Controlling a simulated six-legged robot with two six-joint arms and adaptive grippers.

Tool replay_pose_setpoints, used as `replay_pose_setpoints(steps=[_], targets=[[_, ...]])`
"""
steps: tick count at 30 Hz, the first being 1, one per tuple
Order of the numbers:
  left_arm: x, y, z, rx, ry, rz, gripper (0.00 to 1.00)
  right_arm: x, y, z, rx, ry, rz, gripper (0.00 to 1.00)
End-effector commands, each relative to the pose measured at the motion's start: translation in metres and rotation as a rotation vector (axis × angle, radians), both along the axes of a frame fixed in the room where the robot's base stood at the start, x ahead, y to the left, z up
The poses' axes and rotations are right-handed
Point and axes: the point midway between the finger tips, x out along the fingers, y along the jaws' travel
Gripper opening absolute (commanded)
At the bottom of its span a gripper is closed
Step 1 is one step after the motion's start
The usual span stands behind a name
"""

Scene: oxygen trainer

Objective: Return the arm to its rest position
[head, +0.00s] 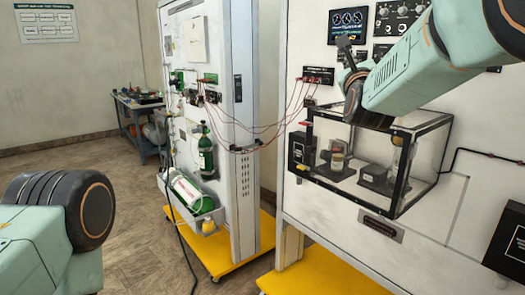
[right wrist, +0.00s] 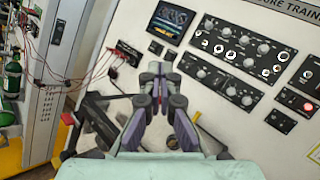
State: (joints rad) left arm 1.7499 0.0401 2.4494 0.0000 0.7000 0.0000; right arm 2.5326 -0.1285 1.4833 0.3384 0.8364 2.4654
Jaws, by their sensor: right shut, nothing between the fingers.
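My right arm reaches in from the upper right in the head view. Its gripper (head: 352,62) is in front of the upper part of the right-hand training panel (head: 300,215), above a clear box with a black frame (head: 420,195). In the right wrist view the gripper (right wrist: 160,84) has its fingers together with nothing between them, and the panel's display and knobs lie beyond it. Only a joint and link of my left arm show at the lower left of the head view; the left gripper is out of sight.
Thin red leads (head: 262,128) hang between the left panel (head: 208,60) and the right one. Green cylinders (head: 190,192) sit on the left panel. The panels stand on yellow bases (head: 320,280). A small table (head: 140,112) stands at the back; floor is clear at left.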

Motion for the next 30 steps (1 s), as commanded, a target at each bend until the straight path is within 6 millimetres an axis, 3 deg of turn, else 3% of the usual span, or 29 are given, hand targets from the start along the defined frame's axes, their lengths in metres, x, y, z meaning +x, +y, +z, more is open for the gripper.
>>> replay_pose_setpoints(steps=[10, 15, 19, 23, 30], targets=[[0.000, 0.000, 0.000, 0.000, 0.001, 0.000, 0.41, 0.004, 0.000, -0.002, -0.259, 0.047, -0.072, 0.00], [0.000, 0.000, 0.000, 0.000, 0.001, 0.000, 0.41, 0.003, 0.000, -0.018, -0.474, 0.113, -0.115, 0.00], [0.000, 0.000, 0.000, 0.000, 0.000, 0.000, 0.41, -0.003, 0.000, -0.045, -0.713, 0.199, -0.149, 0.00], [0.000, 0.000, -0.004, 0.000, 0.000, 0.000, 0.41, -0.013, -0.002, -0.100, -1.013, 0.324, -0.158, 0.00], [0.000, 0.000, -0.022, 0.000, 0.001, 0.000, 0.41, -0.049, -0.009, -0.250, -1.564, 0.562, -0.041, 0.00]])
